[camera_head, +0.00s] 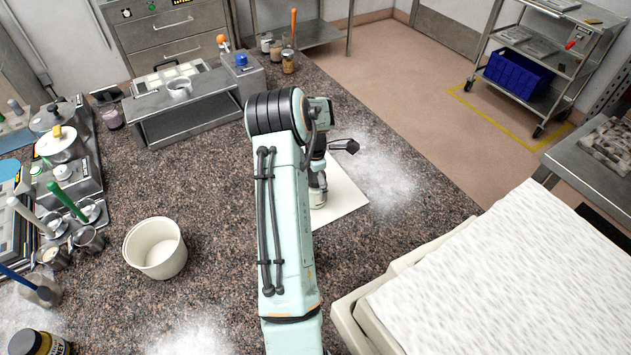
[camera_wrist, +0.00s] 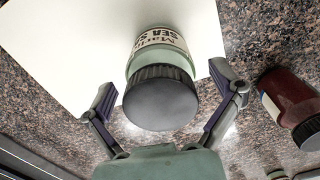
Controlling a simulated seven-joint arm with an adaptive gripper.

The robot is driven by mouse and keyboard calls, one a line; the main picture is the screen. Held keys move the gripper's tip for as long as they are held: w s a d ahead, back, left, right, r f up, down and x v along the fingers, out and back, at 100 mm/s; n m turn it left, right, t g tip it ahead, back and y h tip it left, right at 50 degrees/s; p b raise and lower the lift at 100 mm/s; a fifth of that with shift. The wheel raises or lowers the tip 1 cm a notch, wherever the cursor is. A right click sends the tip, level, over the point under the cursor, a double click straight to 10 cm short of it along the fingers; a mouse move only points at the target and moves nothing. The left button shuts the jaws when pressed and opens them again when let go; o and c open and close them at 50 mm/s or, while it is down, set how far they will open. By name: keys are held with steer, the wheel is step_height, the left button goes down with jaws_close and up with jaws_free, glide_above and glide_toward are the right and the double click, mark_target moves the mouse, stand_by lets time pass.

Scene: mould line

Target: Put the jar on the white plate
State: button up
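The jar (camera_wrist: 160,85) has a dark ribbed lid, a pale green body and a cream label with "SEA SA…" legible. It appears to stand upright on the flat white plate (camera_wrist: 60,50), near one edge. In the head view the jar (camera_head: 318,197) shows small at the left part of the plate (camera_head: 346,200), partly hidden by my arm. My gripper (camera_wrist: 162,84) is open, with one finger on each side of the jar. Gaps show between the fingers and the jar.
A second jar (camera_wrist: 290,103) with dark red contents and a black lid is right of my gripper in the wrist view. A white bucket (camera_head: 156,248) stands left of my arm. A large white mould block (camera_head: 510,270) lies at front right.

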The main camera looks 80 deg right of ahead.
steer(key=shift+r, duration=0.15)
step_height(320, 180, up, 12)
steer(key=shift+w+a+r, duration=0.1)
steer(key=shift+w+r, duration=0.05)
steer(key=w+a+r+m+t, duration=0.15)
steer(key=w+a+r, duration=0.35)
steer(key=w+a, duration=0.6)
steer(key=w+a+r+m+y, duration=0.1)
steer(key=w+a+r, duration=0.1)
steer(key=a, duration=0.7)
steer(key=w+a+r+m, duration=0.1)
steer(key=w+a+r, duration=0.1)
steer(key=a, duration=0.6)
steer(key=s+a+f+m+g, duration=0.1)
steer(key=s+a, duration=0.5)
steer(key=a, duration=0.3)
steer(key=s+a+f+m, duration=0.1)
steer(key=s+a, duration=0.4)
steer(key=a, duration=0.3)
steer(key=shift+s+a+g, duration=0.35)
steer(key=shift+a, duration=0.05)
